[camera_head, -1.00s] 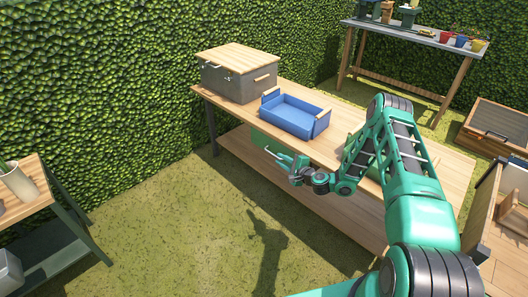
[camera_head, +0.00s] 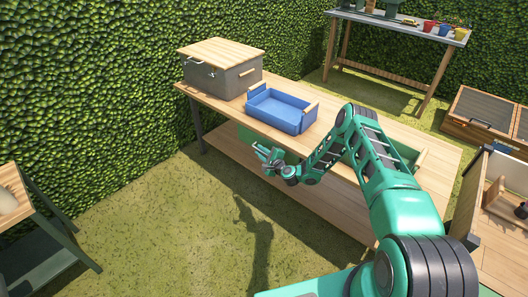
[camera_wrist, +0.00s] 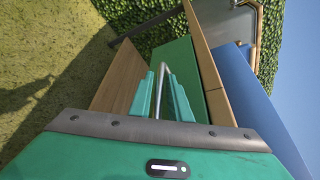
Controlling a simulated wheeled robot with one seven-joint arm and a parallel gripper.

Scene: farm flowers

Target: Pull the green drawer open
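The green drawer (camera_head: 250,137) hangs under the top of the wooden workbench, below the blue tray. In the head view my arm hides part of its front. In the wrist view its green front (camera_wrist: 178,58) shows ahead of my gripper, with a thin metal bar handle (camera_wrist: 161,74) standing out from it. My gripper (camera_head: 262,152) is at the drawer front. In the wrist view its two teal fingers (camera_wrist: 162,88) are apart, with the handle bar showing between them. I cannot tell whether either finger touches the bar. The drawer looks shut.
On the workbench (camera_head: 365,127) stand a blue tray (camera_head: 280,110), a grey box with a wooden lid (camera_head: 220,68) and a green tray (camera_head: 408,152) at the right. A lower shelf (camera_head: 236,152) runs beneath. Another table stands at the left edge. Grass in front is clear.

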